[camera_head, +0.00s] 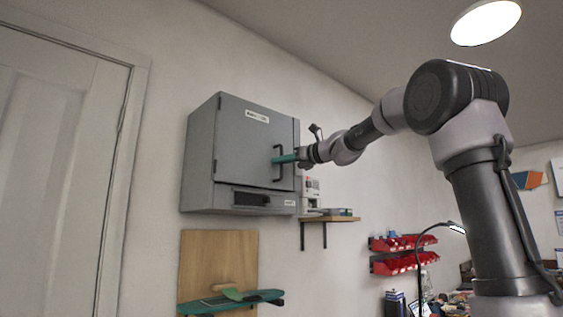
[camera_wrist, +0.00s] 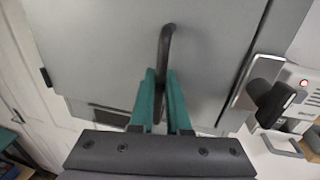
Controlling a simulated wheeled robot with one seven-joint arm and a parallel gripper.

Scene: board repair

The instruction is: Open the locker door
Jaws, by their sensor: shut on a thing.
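The grey locker (camera_head: 200,155) hangs on the wall left of the middle in the head view. Its door (camera_head: 240,140) appears shut, with hinges on the left side and a dark vertical handle (camera_head: 279,163) near the right edge. My gripper (camera_head: 278,160) has teal fingers and is at the handle. In the wrist view the gripper (camera_wrist: 160,92) has one finger on each side of the dark handle (camera_wrist: 166,45), shut on its lower part. The door face (camera_wrist: 110,45) fills most of that view. The handle's lower end is partly hidden between the fingers.
A small device with a red light (camera_wrist: 304,83) is just right of the locker. A wooden shelf (camera_head: 330,219) is below it. A wooden board (camera_head: 205,262) and a green ironing-board-like shelf (camera_head: 262,297) are under the locker. A white room door (camera_head: 55,170) is at left.

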